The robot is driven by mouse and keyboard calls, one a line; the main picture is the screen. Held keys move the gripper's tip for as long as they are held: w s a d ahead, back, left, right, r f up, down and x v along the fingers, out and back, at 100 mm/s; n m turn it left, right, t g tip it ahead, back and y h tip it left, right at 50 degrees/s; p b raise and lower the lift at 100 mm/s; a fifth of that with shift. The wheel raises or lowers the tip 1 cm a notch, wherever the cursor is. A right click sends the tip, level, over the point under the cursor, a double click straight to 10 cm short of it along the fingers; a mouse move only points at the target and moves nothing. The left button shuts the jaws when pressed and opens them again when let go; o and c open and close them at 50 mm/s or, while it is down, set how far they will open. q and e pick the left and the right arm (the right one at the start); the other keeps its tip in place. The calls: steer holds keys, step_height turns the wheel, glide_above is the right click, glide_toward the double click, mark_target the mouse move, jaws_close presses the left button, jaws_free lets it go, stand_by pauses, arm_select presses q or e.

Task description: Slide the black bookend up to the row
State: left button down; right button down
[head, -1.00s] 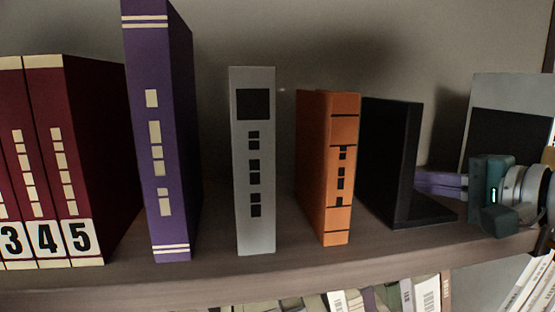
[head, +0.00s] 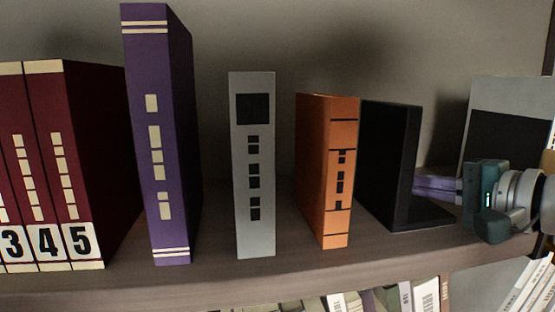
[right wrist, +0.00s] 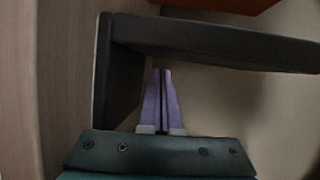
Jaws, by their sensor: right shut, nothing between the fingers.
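The black bookend (head: 390,165) stands upright on the shelf, right of the orange book (head: 328,170), with its foot reaching right. In the right wrist view, the bookend's upright plate (right wrist: 225,43) crosses the top, with a gap between it and the orange book (right wrist: 225,3). My right gripper (head: 420,187) is shut and empty, its purple fingers pointing left at the upright plate from the right, above the foot. In the right wrist view, the fingertips (right wrist: 161,72) are very close to the plate; whether they touch is unclear. My left gripper is not in view.
A grey book (head: 254,165), a tall purple book (head: 160,140) and maroon numbered volumes (head: 55,150) stand farther left, with gaps between them. A grey-and-black upright object (head: 510,110) stands behind my right gripper. More books fill the lower shelf.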

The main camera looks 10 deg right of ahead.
mark_target(388, 190)
steer(key=shift+a+r+p, duration=0.15)
steer(key=shift+a+p, duration=0.35)
steer(key=shift+a, duration=0.4)
steer(key=shift+a+p, duration=0.45)
steer(key=shift+a, duration=0.15)
steer(key=shift+a+p, duration=0.8)
steer(key=shift+a, duration=0.85)
steer(key=shift+a, duration=0.15)
steer(key=shift+a+p, duration=0.35)
steer(key=shift+a, duration=0.05)
steer(key=shift+a+p, duration=1.05)
steer(key=shift+a, duration=1.85)
steer(key=shift+a, duration=0.1)
